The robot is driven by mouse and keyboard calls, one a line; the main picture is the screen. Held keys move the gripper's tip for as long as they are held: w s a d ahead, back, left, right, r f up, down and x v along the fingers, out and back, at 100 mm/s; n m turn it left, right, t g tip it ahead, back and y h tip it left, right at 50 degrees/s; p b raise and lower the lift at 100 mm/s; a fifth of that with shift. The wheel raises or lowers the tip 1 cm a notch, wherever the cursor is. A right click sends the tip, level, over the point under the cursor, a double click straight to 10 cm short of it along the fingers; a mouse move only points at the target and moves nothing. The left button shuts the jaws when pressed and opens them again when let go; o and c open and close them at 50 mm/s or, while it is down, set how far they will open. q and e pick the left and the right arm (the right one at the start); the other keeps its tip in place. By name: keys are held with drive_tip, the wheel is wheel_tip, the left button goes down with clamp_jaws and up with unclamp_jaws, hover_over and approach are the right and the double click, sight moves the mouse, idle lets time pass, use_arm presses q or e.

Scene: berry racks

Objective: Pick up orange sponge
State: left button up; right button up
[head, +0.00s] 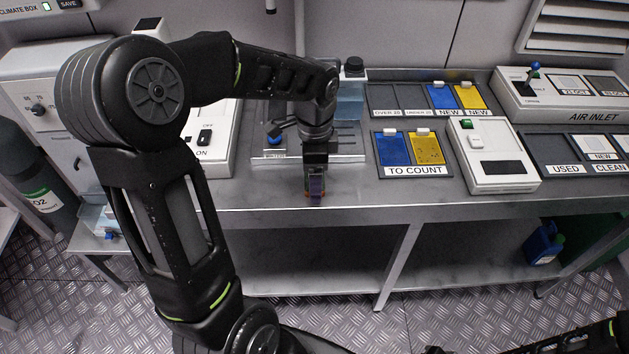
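My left arm reaches in from the left, and its gripper (315,190) points down at the front edge of the grey workbench (255,190). Small orange patches show at the fingertips, beside a dark purplish part. They may belong to the orange sponge, but the gripper covers most of what is there. I cannot tell whether the fingers are open or closed on it. No other orange sponge shows clearly. Part of my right arm shows at the bottom right; its gripper is not visible.
The "TO COUNT" tray (415,171) with blue and yellow cards lies right of my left gripper. A white device (492,155) stands further right. A metal stand (345,157) is just behind the gripper. The bench front between gripper and tray is clear.

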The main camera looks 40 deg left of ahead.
idle(0.5)
use_arm(q)
drive_tip(key=c, duration=1.4)
drive_tip(key=shift+r, duration=0.15)
wheel_tip(320, 180, up, 10)
drive_tip(key=shift+f, duration=0.1)
